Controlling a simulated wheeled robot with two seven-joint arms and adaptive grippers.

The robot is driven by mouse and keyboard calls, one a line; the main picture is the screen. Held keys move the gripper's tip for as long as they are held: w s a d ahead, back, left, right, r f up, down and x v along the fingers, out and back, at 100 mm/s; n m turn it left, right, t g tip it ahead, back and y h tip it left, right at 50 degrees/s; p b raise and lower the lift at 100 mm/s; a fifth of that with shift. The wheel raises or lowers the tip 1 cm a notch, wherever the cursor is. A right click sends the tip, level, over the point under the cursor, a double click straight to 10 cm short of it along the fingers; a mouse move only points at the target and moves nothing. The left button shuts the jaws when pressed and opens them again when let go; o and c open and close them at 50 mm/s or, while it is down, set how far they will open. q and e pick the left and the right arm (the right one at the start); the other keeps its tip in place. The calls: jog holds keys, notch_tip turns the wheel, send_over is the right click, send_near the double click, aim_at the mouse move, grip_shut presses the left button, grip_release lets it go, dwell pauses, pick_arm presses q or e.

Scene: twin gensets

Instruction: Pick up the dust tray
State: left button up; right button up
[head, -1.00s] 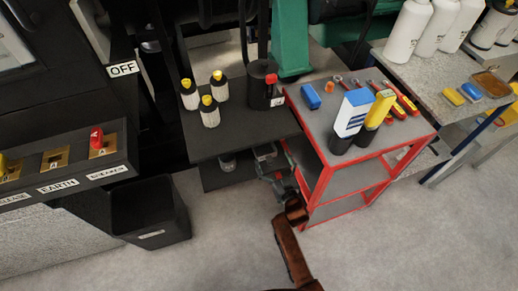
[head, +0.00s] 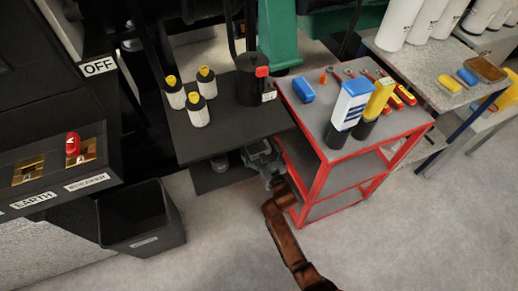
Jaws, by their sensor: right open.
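I cannot pick out the dust tray with certainty. A shallow brown tray (head: 486,69) lies on the grey bench at the far right and is the most tray-like thing in view. My right gripper (head: 258,153) is open, low between the black table (head: 225,138) and the red cart (head: 318,172), far left of the brown tray. Its fingers are small and partly lost against the dark table. I see nothing held in it. My left gripper is out of view.
The red cart carries bottles, a blue block (head: 303,89) and tools. The black table holds white bottles with yellow caps (head: 198,110) and a black canister (head: 252,80). A black bin (head: 140,218) stands at the left. The floor in front is clear.

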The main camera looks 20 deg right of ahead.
jog(key=shift+c, duration=0.3)
jog(key=c, duration=1.3)
jog(key=shift+r, duration=0.15)
